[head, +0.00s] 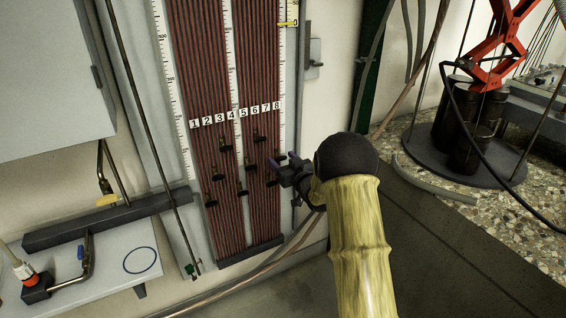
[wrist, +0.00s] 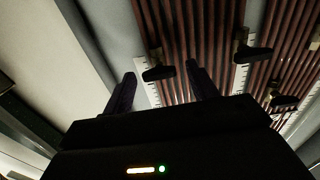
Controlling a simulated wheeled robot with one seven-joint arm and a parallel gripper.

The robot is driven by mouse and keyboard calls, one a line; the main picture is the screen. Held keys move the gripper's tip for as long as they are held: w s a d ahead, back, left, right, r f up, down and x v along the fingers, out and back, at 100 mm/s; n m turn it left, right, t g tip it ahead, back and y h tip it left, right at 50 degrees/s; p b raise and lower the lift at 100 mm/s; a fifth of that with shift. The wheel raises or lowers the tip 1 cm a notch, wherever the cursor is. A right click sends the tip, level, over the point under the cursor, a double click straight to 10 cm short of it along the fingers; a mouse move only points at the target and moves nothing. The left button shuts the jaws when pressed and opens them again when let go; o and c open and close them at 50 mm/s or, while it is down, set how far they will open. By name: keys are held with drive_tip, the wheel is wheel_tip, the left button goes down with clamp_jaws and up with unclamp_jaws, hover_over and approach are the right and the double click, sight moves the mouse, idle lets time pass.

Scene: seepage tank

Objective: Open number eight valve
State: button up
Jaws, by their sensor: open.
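The tube board (head: 206,80) carries dark red tubes with number labels one to eight, and the eight label (head: 277,106) is at the right end. Several small black valves sit below the labels. My gripper (head: 279,169) is at the right edge of the board, beside the lower valves under seven and eight. The gripper hides part of that area. In the wrist view my open gripper (wrist: 161,69) has a black valve handle (wrist: 159,73) between its fingertips, apparently without gripping it. No number shows there, so I cannot confirm it is number eight.
Other valve handles (wrist: 254,54) stand close by on the board in the wrist view. A wall switch (head: 315,58) is right of the board. A grey ledge bar (head: 105,218) and white bench (head: 120,258) lie left. A red jack (head: 492,60) stands far right.

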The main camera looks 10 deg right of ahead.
drive_tip(key=c, duration=1)
drive_tip(key=shift+n, duration=0.4)
drive_tip(key=n+b, duration=0.3)
drive_tip(key=n, duration=0.1)
drive_tip(key=shift+f, duration=0.2)
drive_tip(key=n+b, duration=0.2)
drive_tip(key=n, duration=0.1)
drive_tip(key=n+b, duration=0.2)
drive_tip(key=n, duration=0.1)
drive_tip(key=n+b, duration=0.2)
drive_tip(key=n, duration=0.1)
drive_tip(key=shift+s+a+f+b, duration=0.1)
drive_tip(key=shift+a+f+b, duration=0.15)
drive_tip(key=shift+b, duration=0.15)
drive_tip(key=n+b, duration=0.3)
drive_tip(key=n, duration=0.1)
drive_tip(key=shift+d, duration=0.1)
drive_tip(key=shift+r+n+b, duration=0.1)
drive_tip(key=shift+n+b, duration=0.35)
drive_tip(key=shift+n, duration=0.35)
